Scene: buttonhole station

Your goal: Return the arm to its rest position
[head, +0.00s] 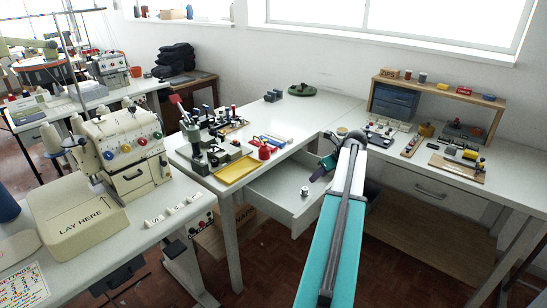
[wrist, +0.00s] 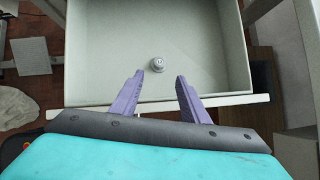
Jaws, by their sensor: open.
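My gripper (wrist: 159,84) is open, with its two purple fingers apart and nothing between them. In the head view my gripper (head: 322,168) is at the end of my teal arm, near the right side of the open drawer (head: 274,186). In the wrist view the fingers reach over the front edge of the drawer (wrist: 205,42). A small metal part (wrist: 158,65) stands on the drawer floor, just beyond the fingertips and apart from them. It also shows in the head view (head: 304,191).
The left bench holds a yellow tray (head: 236,169) and several tools. The right bench (head: 415,180) carries small parts and a wooden shelf (head: 440,86). A cream sewing machine (head: 122,150) stands at the left. Below the drawer is open floor (head: 265,262).

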